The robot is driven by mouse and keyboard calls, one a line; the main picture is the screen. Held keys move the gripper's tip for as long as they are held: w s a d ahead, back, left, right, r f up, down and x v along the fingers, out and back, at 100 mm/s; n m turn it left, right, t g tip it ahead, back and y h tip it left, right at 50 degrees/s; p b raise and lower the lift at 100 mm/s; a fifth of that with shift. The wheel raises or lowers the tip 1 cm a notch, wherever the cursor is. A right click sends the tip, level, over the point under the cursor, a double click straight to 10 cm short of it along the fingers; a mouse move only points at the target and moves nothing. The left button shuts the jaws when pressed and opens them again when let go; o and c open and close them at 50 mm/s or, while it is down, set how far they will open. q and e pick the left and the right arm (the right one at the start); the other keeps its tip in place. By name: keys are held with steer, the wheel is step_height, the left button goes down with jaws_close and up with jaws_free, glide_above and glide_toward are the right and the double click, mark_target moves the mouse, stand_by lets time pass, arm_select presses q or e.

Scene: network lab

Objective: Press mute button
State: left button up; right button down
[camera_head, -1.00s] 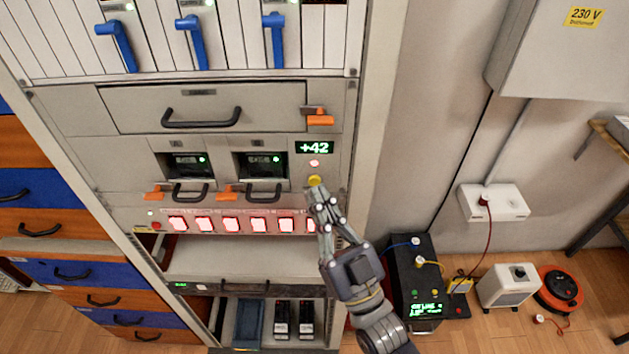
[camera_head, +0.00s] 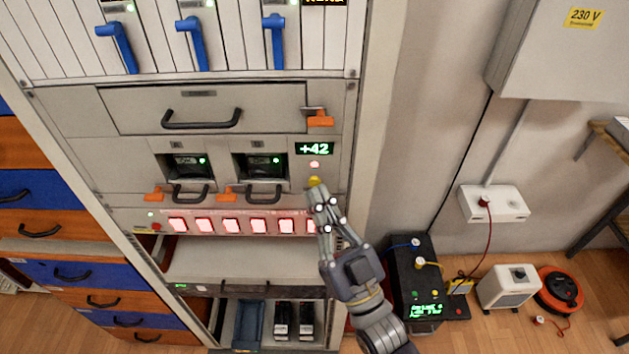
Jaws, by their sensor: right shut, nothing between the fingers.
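No readable label marks a mute button. On the rack panel in the head view, a yellow round button (camera_head: 314,181) sits below a small lit red-white button or lamp (camera_head: 314,165) and a green "+42" display (camera_head: 314,149). My right gripper (camera_head: 321,192) is shut and empty. Its fingertips are just below the yellow button, very close to it; I cannot tell whether they touch. A row of several lit red-white square buttons (camera_head: 231,225) runs lower on the panel, its right end partly hidden by my gripper. My left gripper is not in view.
The rack has a drawer with a black handle (camera_head: 201,119), orange latches (camera_head: 320,119) and blue levers (camera_head: 278,40). An open shelf (camera_head: 240,260) lies below the buttons. On the floor at right stand a black box (camera_head: 417,280), a white box (camera_head: 507,287) and an orange reel (camera_head: 560,289).

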steer(key=shift+w, duration=0.15)
stand_by(0.3)
steer(key=shift+w, duration=0.3)
steer(key=shift+w, duration=0.35)
stand_by(0.7)
steer(key=shift+s, duration=0.85)
steer(key=shift+s+p, duration=0.65)
steer(key=shift+s, duration=1.8)
